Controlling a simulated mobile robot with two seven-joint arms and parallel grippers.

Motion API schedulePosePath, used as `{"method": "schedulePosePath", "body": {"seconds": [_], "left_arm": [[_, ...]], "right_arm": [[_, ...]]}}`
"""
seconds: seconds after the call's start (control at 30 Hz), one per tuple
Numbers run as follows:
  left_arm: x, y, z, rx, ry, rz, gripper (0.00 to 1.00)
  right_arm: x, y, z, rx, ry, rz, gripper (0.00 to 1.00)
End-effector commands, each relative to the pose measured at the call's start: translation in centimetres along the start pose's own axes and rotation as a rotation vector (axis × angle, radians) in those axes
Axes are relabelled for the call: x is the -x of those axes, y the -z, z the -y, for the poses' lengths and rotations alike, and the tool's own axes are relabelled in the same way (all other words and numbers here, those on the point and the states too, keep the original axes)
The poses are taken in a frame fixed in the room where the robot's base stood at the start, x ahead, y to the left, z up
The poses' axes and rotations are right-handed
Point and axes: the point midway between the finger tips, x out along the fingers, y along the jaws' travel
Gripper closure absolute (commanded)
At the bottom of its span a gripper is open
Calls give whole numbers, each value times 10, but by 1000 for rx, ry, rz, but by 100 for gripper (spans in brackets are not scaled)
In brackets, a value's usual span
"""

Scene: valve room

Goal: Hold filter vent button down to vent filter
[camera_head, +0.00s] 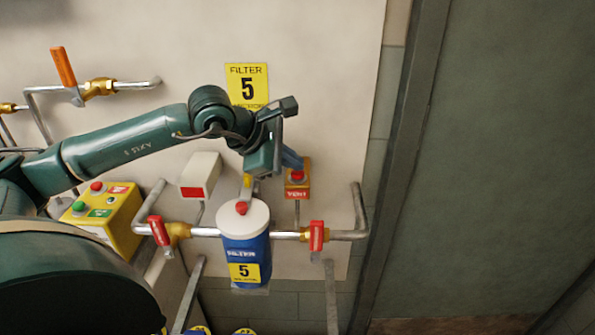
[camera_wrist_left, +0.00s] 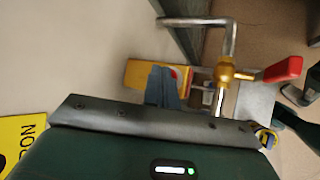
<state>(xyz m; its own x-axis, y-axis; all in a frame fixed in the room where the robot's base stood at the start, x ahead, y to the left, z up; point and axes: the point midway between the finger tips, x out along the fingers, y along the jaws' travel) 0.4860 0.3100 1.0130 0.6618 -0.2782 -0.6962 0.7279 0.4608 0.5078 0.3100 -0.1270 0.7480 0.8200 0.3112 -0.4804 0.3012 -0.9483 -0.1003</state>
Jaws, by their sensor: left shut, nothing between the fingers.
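The orange-yellow vent box (camera_head: 297,190) has a red button (camera_head: 297,175) on top and a red "VENT" label. It stands on a thin post right of the filter. My left gripper (camera_head: 297,164) is shut and empty, its blue-grey fingertips just above and behind the button. In the left wrist view the shut fingers (camera_wrist_left: 165,88) cover much of the box (camera_wrist_left: 145,74) and part of the red button (camera_wrist_left: 175,73). I cannot tell whether the fingertips touch it. The blue filter (camera_head: 245,254) has a white lid with a red knob. My right gripper is not in view.
Red-handled valves (camera_head: 159,231) (camera_head: 317,236) flank the filter on a metal pipe. A white box (camera_head: 200,174) and a yellow button box (camera_head: 106,214) stand left. An orange-handled valve (camera_head: 64,67) is upper left. A yellow "FILTER 5" sign (camera_head: 247,84) hangs behind my arm.

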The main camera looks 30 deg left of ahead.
Motion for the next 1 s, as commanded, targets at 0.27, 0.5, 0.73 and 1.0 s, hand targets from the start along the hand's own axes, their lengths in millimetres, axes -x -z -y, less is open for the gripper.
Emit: {"method": "schedulePosePath", "body": {"seconds": [0.27, 0.5, 0.73, 1.0], "left_arm": [[-3, 2, 2, 0, 1, 0, 100], [-3, 3, 3, 0, 2, -1, 100], [-4, 3, 3, 0, 2, -1, 100], [-4, 3, 3, 1, 3, -2, 100]], "right_arm": [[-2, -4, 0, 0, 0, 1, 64], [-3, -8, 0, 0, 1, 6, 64], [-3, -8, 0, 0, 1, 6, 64], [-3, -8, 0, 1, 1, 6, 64]]}}
